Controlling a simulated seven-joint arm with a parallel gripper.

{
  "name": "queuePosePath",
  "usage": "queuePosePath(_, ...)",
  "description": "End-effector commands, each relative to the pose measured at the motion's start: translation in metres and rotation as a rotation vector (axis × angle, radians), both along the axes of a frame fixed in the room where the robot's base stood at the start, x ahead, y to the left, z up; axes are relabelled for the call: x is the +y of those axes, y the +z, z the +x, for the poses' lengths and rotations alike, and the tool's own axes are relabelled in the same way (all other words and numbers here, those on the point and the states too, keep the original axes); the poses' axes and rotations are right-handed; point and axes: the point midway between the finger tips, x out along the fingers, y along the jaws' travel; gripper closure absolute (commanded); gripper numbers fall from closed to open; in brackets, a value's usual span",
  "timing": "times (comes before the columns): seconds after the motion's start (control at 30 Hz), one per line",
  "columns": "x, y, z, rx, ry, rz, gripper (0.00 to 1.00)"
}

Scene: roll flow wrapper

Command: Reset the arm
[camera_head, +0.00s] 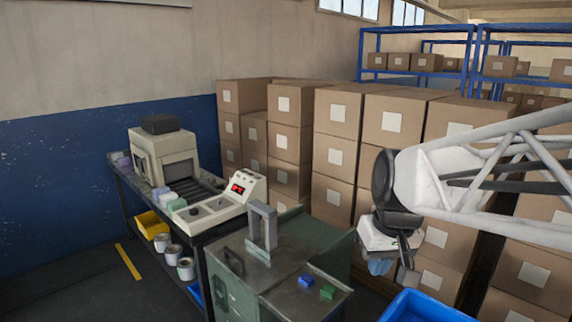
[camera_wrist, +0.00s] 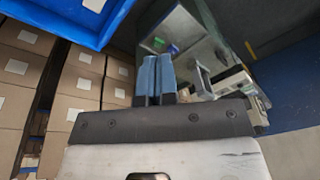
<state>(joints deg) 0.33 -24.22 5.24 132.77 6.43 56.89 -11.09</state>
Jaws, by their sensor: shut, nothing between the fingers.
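My gripper (camera_head: 380,267) hangs at the right of the head view, at the end of my white arm, to the right of the green-grey cabinet. In the wrist view its two blue fingers (camera_wrist: 155,72) are side by side, shut, with nothing held. The fingertips are apart from the surfaces around them. The flow wrapper (camera_head: 165,155) stands against the blue wall at the left, with its control panel (camera_head: 238,188) at its front end.
A cabinet (camera_head: 265,270) carries a grey metal frame (camera_head: 262,228), a blue block (camera_head: 306,281) and a green block (camera_head: 328,291). A blue bin (camera_head: 425,308) is below my arm. Stacked cartons (camera_head: 337,145) fill the back. A yellow bin (camera_head: 152,226) and cans (camera_head: 186,268) sit under the wrapper.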

Motion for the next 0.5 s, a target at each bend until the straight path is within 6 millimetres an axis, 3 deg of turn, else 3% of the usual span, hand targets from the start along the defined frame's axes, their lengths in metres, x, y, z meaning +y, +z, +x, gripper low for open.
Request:
queuePosePath(0.3, -0.011, -0.025, -0.076, -0.035, -0.096, -0.045, 1.0)
queuePosePath(0.5, -0.016, -0.04, -0.109, -0.052, -0.142, -0.064, 1.0)
